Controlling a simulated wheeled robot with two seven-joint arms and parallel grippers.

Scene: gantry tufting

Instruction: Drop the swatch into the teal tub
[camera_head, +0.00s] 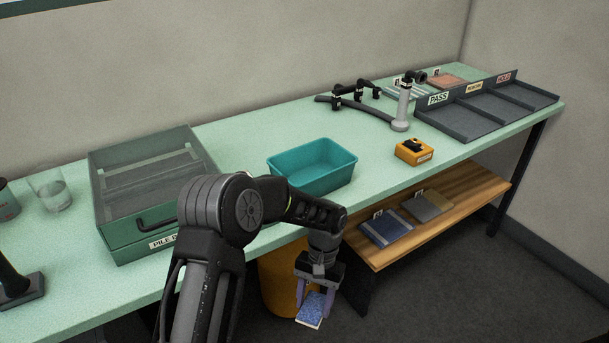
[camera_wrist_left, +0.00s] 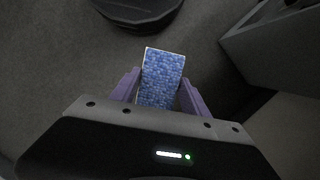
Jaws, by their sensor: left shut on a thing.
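The swatch (camera_head: 311,310) is a small blue speckled rectangle with a pale edge. My left gripper (camera_head: 316,293) is shut on it, in front of the table and below the tabletop's height. In the left wrist view the swatch (camera_wrist_left: 162,78) sits between the two purple fingers of the left gripper (camera_wrist_left: 160,92). The teal tub (camera_head: 313,168) stands on the green table, up and behind the gripper; its visible inside looks empty. My right gripper is not in view.
A grey-green box with a handle (camera_head: 150,190) stands left of the tub. A yellow-orange box (camera_head: 414,152) and a dark sorting tray (camera_head: 487,108) are to the right. Below, a wooden shelf (camera_head: 440,215) holds sample squares; an orange bin (camera_head: 283,278) stands behind the gripper.

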